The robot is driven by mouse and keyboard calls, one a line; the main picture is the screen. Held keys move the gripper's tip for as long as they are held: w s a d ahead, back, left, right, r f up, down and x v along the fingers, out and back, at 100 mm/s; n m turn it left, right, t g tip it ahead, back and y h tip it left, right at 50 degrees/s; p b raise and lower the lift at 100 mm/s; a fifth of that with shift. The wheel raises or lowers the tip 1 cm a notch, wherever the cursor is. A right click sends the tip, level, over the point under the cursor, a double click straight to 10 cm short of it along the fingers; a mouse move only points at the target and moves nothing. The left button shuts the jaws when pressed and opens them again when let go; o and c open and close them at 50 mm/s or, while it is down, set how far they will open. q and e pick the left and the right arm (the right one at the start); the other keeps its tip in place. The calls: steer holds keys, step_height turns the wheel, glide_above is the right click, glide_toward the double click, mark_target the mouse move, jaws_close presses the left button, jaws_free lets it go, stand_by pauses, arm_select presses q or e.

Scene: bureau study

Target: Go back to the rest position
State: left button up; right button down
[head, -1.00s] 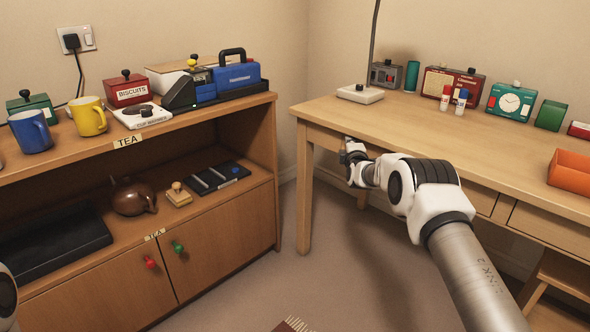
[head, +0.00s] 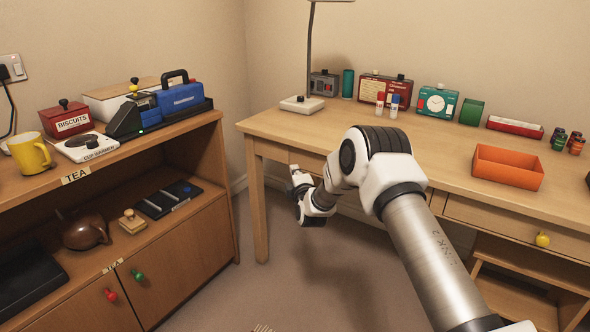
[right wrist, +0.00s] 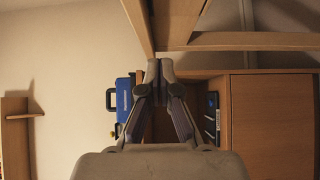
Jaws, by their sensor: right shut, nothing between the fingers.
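My right arm reaches in from the lower right of the head view, bent at its elbow in front of the wooden desk (head: 400,130). My right gripper (head: 296,176) is beside the desk's front edge, in the gap near the front left leg, and partly hidden by its own wrist. In the right wrist view the right gripper (right wrist: 160,66) has its two fingers together with nothing between them. My left gripper is in neither current view.
The tea cabinet (head: 185,245) stands at the left, with a yellow mug (head: 30,153) and a blue case (head: 181,98) on top. An orange tray (head: 508,180) is on the desk's right part. Open floor (head: 285,285) lies between cabinet and desk.

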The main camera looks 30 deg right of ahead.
steer(key=s+a+f+n+g+y, duration=0.1)
steer(key=s+a+f+y, duration=0.15)
steer(key=a+f, duration=0.35)
steer(key=s+a+f+n+g+y, duration=0.1)
steer(key=s+a+f, duration=0.2)
steer(key=f, duration=0.4)
steer(key=s+a+f+m+g+y, duration=0.1)
steer(key=s+a+f+m+g, duration=0.2)
steer(key=s+f, duration=0.5)
steer(key=s+a+f+g+y, duration=0.1)
steer(key=s+a+f+g, duration=0.4)
steer(key=s, duration=0.7)
steer(key=s+a+f+m+g+y, duration=0.15)
steer(key=s+a+f, duration=0.35)
steer(key=s, duration=0.5)
steer(key=s+a+r+m+g, duration=0.2)
steer(key=s+m+g, duration=0.3)
steer(key=s+m, duration=0.85)
step_height(320, 180, up, 24)
steer(key=s+n+p, duration=0.2)
steer(key=p, duration=2.2)
steer(key=shift+s+d+r+p, duration=0.2)
steer(key=shift+s+p, duration=0.15)
steer(key=shift+s, duration=0.05)
